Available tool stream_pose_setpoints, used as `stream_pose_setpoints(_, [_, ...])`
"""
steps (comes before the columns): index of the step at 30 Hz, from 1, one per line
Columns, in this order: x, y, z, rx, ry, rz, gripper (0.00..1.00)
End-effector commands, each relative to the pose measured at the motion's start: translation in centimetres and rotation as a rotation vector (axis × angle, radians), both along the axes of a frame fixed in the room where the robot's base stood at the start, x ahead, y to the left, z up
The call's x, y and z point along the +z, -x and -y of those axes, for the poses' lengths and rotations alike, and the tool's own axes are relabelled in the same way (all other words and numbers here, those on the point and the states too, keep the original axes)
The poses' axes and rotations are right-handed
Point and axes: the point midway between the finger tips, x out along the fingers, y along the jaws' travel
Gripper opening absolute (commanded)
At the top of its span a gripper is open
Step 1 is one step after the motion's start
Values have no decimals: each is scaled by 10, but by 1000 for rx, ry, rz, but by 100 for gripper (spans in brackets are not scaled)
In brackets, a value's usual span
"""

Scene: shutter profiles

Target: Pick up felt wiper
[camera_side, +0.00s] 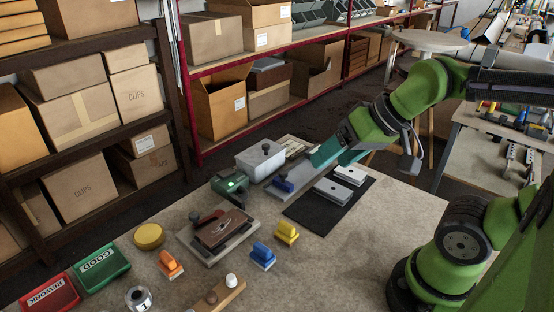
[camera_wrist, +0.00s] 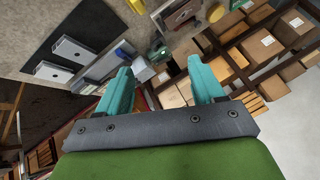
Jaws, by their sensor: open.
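I cannot tell for sure which piece is the felt wiper. My gripper (camera_side: 320,160), with teal fingers, is above the table's far side, near the grey plate and the black mat. In the wrist view my gripper (camera_wrist: 160,66) is open, with nothing held between its fingers.
Two pale profiles (camera_side: 333,191) lie on the black mat (camera_side: 311,212). A grey lidded box (camera_side: 260,164), a green device (camera_side: 229,184) and a brown block on a plate (camera_side: 219,230) stand nearby. Green (camera_side: 102,268) and red (camera_side: 49,295) trays sit at left. Shelves back the table.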

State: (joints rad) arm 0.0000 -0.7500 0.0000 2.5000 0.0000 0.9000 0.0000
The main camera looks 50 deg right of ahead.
Motion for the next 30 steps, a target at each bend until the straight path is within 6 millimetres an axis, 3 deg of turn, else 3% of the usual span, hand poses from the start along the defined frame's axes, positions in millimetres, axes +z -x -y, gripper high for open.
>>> stream_pose_setpoints(8, [0, 0, -2, 6, 0, -2, 68])
stream_pose_setpoints(11, [-10, -2, -10, 40, 1, -45, 68])
stream_pose_setpoints(24, [-55, -69, -92, 338, 183, -454, 68])
stream_pose_setpoints(30, [-68, -90, -115, 371, 273, -568, 68])
